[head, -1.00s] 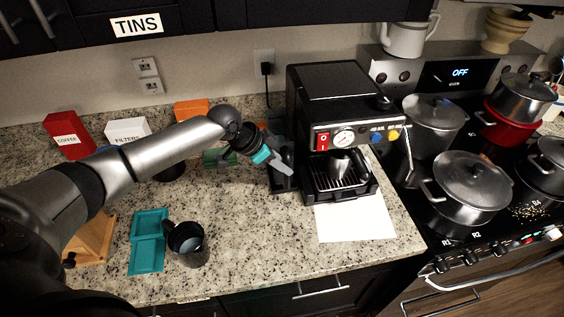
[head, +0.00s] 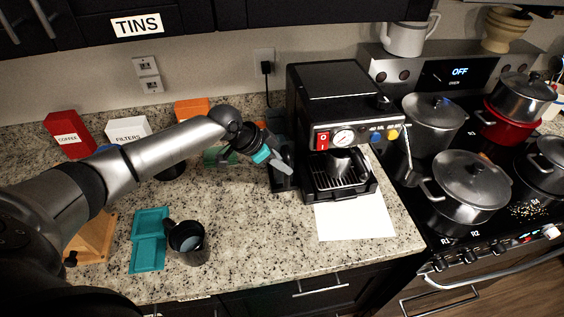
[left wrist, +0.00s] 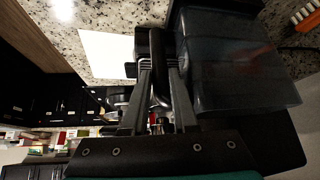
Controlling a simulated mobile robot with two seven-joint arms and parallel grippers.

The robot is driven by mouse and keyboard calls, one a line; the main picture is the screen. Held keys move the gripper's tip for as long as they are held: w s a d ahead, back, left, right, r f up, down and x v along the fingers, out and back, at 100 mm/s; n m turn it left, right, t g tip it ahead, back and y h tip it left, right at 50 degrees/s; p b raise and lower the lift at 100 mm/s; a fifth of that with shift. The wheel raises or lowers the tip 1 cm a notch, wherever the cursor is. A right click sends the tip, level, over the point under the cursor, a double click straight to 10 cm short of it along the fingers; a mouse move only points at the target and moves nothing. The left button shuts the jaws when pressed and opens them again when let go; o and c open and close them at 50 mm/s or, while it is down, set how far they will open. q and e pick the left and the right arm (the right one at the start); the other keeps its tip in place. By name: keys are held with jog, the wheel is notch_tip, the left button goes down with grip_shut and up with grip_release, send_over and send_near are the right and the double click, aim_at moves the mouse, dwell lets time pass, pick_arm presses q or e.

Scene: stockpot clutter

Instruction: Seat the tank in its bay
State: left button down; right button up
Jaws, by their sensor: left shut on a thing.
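The tank (left wrist: 240,65) is dark and see-through, large at the upper right of the left wrist view. Its black handle (left wrist: 157,45) runs between my fingers. My left gripper (left wrist: 158,80) is shut on this handle. In the head view my left gripper (head: 283,164) is at the left side of the black coffee machine (head: 335,95). The dark tank there (head: 279,124) stands close beside the machine, partly hidden by my gripper. The bay cannot be made out clearly, nor whether the tank is seated. My right gripper is not in view.
A white sheet (head: 355,220) lies before the machine. A dark mug (head: 188,243) and teal tray (head: 148,240) are on the front counter. Red (head: 68,135), white (head: 128,130) and orange (head: 190,111) boxes stand behind my arm. The stove with pots (head: 470,185) is at the right.

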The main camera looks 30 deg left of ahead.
pick_arm(q)
jog(key=shift+w+f+b, duration=0.1)
jog(key=shift+f+b, duration=0.6)
jog(key=shift+f, duration=0.2)
dwell(0.9)
jog(key=c, duration=0.6)
grip_release()
jog(key=shift+f, duration=0.1)
jog(key=v, duration=1.5)
jog(key=shift+s, duration=0.2)
